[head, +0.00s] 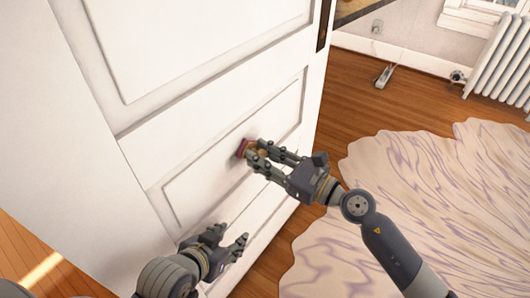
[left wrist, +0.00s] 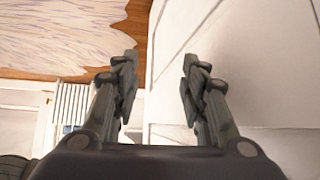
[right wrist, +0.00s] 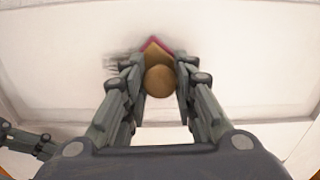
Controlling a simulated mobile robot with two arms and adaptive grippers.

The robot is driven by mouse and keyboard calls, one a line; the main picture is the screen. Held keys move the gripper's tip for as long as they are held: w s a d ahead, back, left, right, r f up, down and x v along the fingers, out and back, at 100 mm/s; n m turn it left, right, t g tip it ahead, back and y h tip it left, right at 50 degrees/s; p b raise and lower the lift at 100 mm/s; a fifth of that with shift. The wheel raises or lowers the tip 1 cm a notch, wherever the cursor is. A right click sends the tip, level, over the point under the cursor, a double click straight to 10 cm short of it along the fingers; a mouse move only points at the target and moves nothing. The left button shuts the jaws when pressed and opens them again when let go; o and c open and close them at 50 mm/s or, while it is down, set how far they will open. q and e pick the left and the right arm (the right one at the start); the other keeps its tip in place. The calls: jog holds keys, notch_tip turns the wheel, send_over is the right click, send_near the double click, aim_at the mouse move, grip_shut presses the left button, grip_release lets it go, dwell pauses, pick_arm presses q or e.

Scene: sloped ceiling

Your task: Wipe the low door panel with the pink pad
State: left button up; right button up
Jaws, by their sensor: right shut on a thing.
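The white door (head: 150,120) fills the left of the head view, and its low panel (head: 205,188) has a raised frame. The pink pad (head: 241,147) has a tan back with a round knob (right wrist: 160,81). My right gripper (head: 257,158) is shut on the knob and holds the pad at the low panel. In the right wrist view, the pad's pink edge (right wrist: 166,43) faces the panel, and dark smudges (right wrist: 113,60) show beside it. Whether the whole pad face touches is hidden. My left gripper (head: 228,238) is open and empty, low in front of the door.
A pale, purple-veined rug (head: 400,200) lies on the wood floor (head: 345,100) right of the door. A white radiator (head: 500,65) stands at the far wall. A small pale object (head: 383,75) lies on the floor near that wall.

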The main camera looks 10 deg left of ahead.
pick_arm(q)
jog(key=s+a+f+g+y+p, duration=0.1)
jog(key=s+a+f+g+p, duration=0.1)
jog(key=s, duration=0.8)
jog(key=shift+a+f+g, duration=0.6)
jog(key=shift+f+g, duration=0.35)
jog(key=shift+g, duration=0.65)
pick_arm(e)
jog(key=shift+s+a, duration=0.25)
jog(key=shift+s, duration=0.45)
jog(key=shift+s+a, duration=0.25)
jog(key=shift+s, duration=0.4)
